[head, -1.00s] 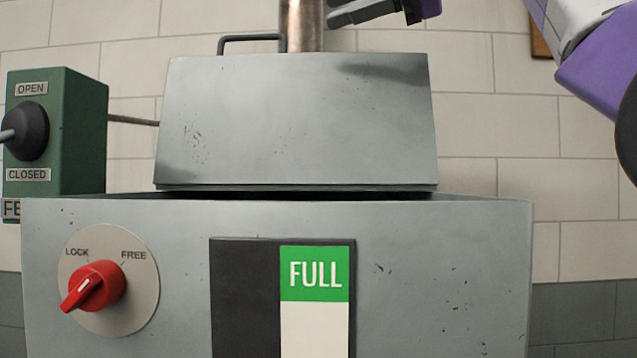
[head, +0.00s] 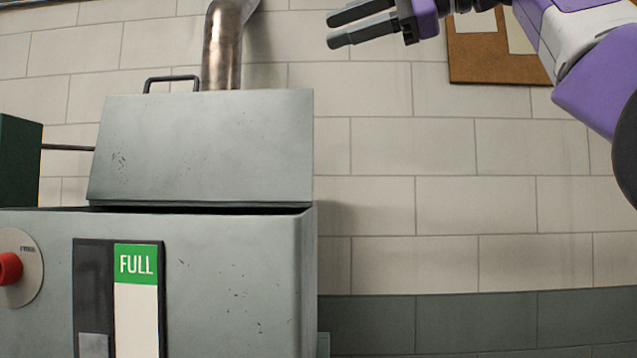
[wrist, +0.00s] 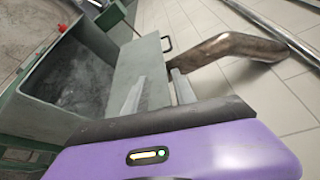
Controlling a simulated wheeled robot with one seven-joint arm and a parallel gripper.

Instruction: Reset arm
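My gripper (head: 362,26) is at the top of the head view, right of the copper pipe and in front of the tiled wall. Its two dark fingers point left with a gap between them, and nothing is seen between them. In the wrist view my gripper (wrist: 154,90) shows two grey fingers spread apart and empty, above the machine. My purple and white arm comes in from the upper right of the head view.
The grey machine (head: 240,270) fills the lower left, with a FULL sign (head: 136,264), a red knob (head: 8,268) and a raised lid (head: 200,145). A copper pipe (head: 222,50) rises behind. A corkboard (head: 490,60) hangs upper right. The right side below my arm is clear.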

